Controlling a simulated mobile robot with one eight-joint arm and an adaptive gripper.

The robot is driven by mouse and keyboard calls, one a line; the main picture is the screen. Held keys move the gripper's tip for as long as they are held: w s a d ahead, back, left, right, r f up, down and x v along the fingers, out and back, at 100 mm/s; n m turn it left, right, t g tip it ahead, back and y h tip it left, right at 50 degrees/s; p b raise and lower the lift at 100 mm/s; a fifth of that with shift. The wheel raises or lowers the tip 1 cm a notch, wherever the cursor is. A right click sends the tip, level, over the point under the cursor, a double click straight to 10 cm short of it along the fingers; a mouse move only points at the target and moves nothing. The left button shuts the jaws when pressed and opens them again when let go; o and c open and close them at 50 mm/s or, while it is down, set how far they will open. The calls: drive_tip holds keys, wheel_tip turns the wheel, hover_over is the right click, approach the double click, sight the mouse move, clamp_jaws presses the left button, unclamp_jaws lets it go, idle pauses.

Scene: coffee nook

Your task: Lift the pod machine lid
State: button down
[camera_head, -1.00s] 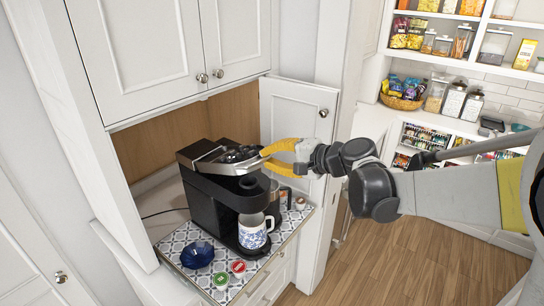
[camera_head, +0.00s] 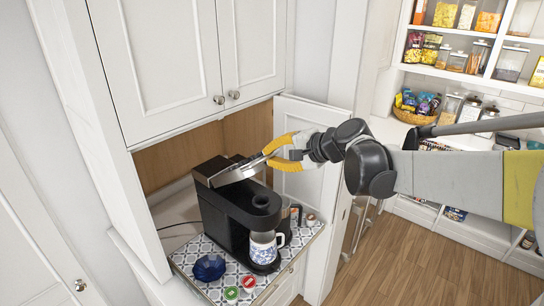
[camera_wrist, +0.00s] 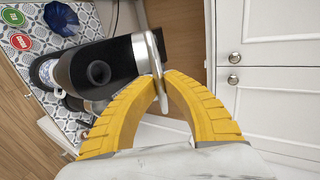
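The black pod machine (camera_head: 225,213) stands on a patterned mat in the cabinet nook. Its lid (camera_head: 236,173), with a silver rim, is tilted up at the front, and the pod well under it shows. My yellow gripper (camera_head: 267,158) is at the lid's front edge. In the wrist view the fingers of my gripper (camera_wrist: 162,82) are closed about the silver lid handle (camera_wrist: 157,62), which lies between the tips. The machine's top with its round opening (camera_wrist: 99,72) shows left of the handle. A blue-and-white mug (camera_head: 263,250) stands under the spout.
A dark blue bowl (camera_head: 209,267), a green pod (camera_head: 231,293) and a red pod (camera_head: 248,282) lie on the mat (camera_head: 190,257) in front. An open cabinet door (camera_head: 300,185) stands behind my gripper. Upper cabinet doors (camera_head: 161,60) hang above the machine.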

drive_tip(key=c, duration=1.5)
unclamp_jaws()
drive_tip(key=v, duration=1.2)
